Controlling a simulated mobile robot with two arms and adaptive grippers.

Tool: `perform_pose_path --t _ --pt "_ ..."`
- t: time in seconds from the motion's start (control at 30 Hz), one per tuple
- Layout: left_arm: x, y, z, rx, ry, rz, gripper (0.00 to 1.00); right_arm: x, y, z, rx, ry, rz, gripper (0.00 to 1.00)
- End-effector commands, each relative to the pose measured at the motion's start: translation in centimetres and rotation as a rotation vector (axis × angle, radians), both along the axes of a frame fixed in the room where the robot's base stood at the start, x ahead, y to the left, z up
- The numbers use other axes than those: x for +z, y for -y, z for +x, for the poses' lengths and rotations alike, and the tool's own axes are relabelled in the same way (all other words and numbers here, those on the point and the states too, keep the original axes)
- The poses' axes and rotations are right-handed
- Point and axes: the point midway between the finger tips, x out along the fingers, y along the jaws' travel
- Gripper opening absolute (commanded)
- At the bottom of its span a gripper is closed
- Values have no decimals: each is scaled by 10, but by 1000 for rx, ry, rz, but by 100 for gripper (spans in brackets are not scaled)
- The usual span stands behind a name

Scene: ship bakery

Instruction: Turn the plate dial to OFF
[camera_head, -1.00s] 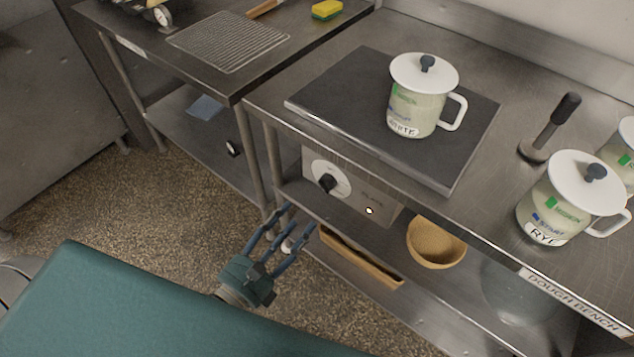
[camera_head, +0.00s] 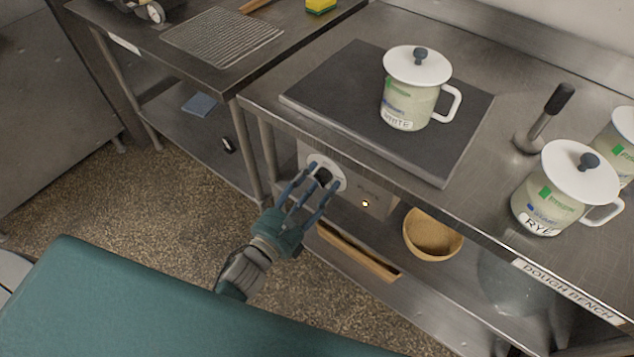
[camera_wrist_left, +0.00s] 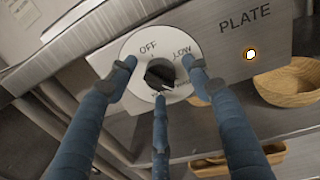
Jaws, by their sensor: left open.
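The plate dial (camera_head: 325,174) is a black knob on a round white face, on the steel front panel under the bench edge. In the left wrist view the knob (camera_wrist_left: 160,74) shows close up, with OFF at upper left and LOW at upper right; a finger hides the lower markings. I cannot tell which mark the knob points to. My left gripper (camera_head: 312,180) is open, its blue fingers spread around the knob without closing on it. My right gripper is not in view.
The dark plate (camera_head: 330,85) above the panel carries a lidded white mug (camera_head: 408,105). A RYE mug (camera_head: 560,195) and a dark-handled tool (camera_head: 545,120) stand to its right. A tan bowl (camera_head: 433,234) and a wooden tray (camera_head: 358,253) are on the shelf below.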

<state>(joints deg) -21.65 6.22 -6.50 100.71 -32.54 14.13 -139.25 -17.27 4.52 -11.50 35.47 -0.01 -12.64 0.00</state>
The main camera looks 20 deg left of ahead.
Motion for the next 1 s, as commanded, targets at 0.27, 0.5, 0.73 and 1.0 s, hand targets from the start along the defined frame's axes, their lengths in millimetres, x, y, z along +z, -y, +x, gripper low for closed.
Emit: perform_pose_path --t 0.27,0.5,0.73,1.0 --pt "0 0 0 0 0 0 24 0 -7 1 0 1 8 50" --pt "0 0 0 0 1 -1 5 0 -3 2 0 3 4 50" --pt "1 0 0 0 0 -4 5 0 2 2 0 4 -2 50" --pt "1 0 0 0 -3 -16 5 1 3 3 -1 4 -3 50"
